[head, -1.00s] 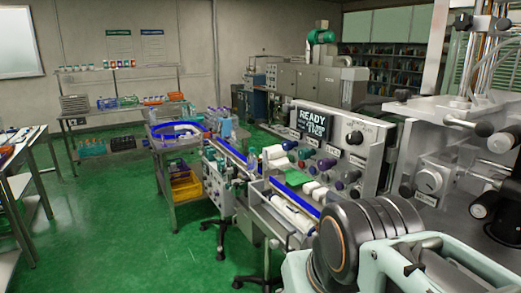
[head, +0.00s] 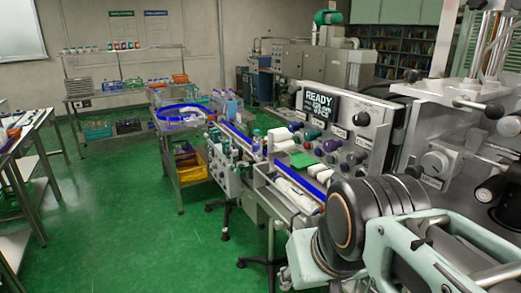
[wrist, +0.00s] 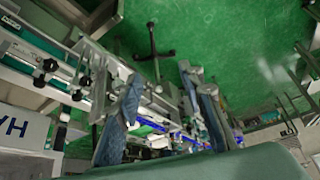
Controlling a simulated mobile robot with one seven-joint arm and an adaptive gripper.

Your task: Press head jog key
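The machine's control panel (head: 376,126) stands upright right of centre in the head view. It carries a lit display (head: 320,106) reading READY, a black knob (head: 358,137), and several coloured knobs or buttons, including a purple one (head: 330,146). Labels are too small to read, so I cannot tell which control is the head jog key. My gripper (wrist: 160,85) shows in the wrist view with its two fingers apart and nothing between them. In the head view my arm fills the lower right and the fingers cannot be made out.
A conveyor with blue edges (head: 237,140) runs from the round feed table (head: 183,115) toward the machine. A yellow bin (head: 190,168) sits under that table. The machine's metal column and handles crowd the right side. Green floor (head: 110,215) is open at left.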

